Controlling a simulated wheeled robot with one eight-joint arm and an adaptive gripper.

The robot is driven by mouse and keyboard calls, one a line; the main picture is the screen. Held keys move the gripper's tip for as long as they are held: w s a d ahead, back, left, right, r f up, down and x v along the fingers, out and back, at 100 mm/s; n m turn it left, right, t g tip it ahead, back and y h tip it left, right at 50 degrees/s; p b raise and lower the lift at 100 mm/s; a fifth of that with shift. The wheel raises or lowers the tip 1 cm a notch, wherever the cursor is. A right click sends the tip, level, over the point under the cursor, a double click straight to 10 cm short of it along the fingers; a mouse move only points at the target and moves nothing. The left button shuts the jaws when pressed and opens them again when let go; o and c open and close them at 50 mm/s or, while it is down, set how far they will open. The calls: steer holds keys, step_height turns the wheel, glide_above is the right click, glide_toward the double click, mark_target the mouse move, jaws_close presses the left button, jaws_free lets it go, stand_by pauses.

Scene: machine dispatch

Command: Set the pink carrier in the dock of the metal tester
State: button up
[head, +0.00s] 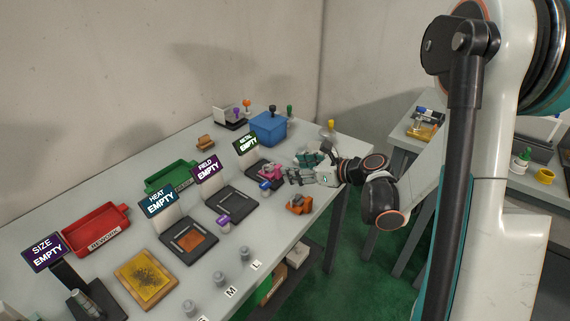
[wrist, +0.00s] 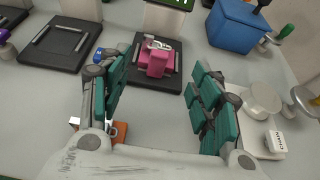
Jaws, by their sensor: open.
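The pink carrier (head: 268,172) sits on the black dock (wrist: 142,99) of the metal tester, with a small silvery part on top. In the wrist view the carrier (wrist: 155,62) lies inside the pad's outline, a little askew; whether it is fully seated I cannot tell. My gripper (head: 303,168) is open, just right of the carrier in the head view. In the wrist view its teal fingers stand apart on either side, with the carrier ahead between them and not touching either.
A blue bin (head: 267,128) stands behind the dock. The field tester's pad (head: 231,203) and heat tester's pad (head: 188,242) lie along the table to the left.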

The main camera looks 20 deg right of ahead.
steer(key=v, duration=0.3)
steer(key=shift+s+d+r+p, duration=0.15)
steer(key=shift+s+d+p, duration=0.05)
steer(key=shift+s+p, duration=0.1)
steer(key=shift+c, duration=0.6)
stand_by(1.1)
